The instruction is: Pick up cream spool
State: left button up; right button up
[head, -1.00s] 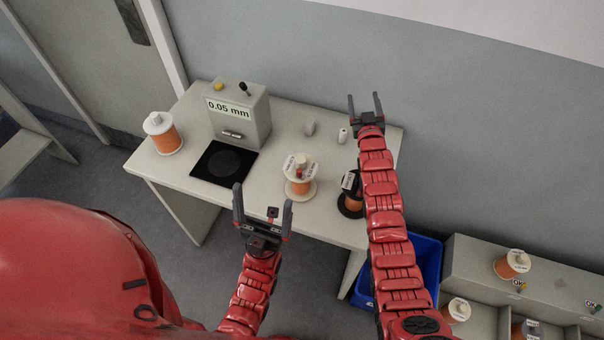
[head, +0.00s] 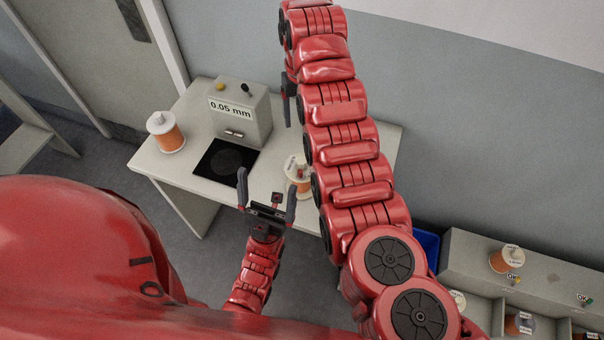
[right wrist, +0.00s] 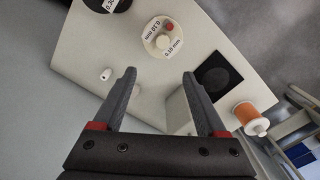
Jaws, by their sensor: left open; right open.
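The cream spool (head: 295,184), wound with orange wire, stands on the table, partly hidden by my right arm in the head view. In the right wrist view the cream spool (right wrist: 152,44) is seen from above, with a red spot and a 0.10 mm label, beyond the fingertips. My right gripper (right wrist: 159,77) is open and empty; in the head view it is mostly hidden by its own arm. My left gripper (head: 267,192) is open and empty at the table's front edge, left of the cream spool.
A white spool (head: 166,133) with orange wire stands at the table's left. A grey box (head: 243,112) labelled 0.05 mm stands behind a black pad (head: 222,162). A black spool (right wrist: 98,3) shows in the right wrist view. Shelves with spools (head: 508,259) are at right.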

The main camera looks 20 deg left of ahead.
jog(key=b, duration=0.3)
send_near(302, 160)
jog(key=shift+w+a+f, duration=0.1)
jog(key=shift+w+f, duration=0.45)
jog(key=shift+w, duration=0.1)
notch_tip(302, 160, down, 2)
jog(key=shift+a+f+p, duration=0.1)
jog(key=shift+f+p, duration=0.05)
jog(key=shift+p, duration=0.7)
jog(key=shift+f, duration=0.4)
jog(key=shift+s+f, duration=0.1)
jog(key=shift+f, duration=0.15)
jog(key=f+p, duration=0.1)
jog(key=s+f+p, duration=0.1)
jog(key=f+p, duration=0.1)
jog(key=shift+s+d+f, duration=0.1)
jog(key=shift+d+f, duration=0.1)
jog(key=shift+f, duration=0.05)
jog(key=shift+f+p, duration=0.45)
jog(key=shift+f, duration=0.45)
grip_shut()
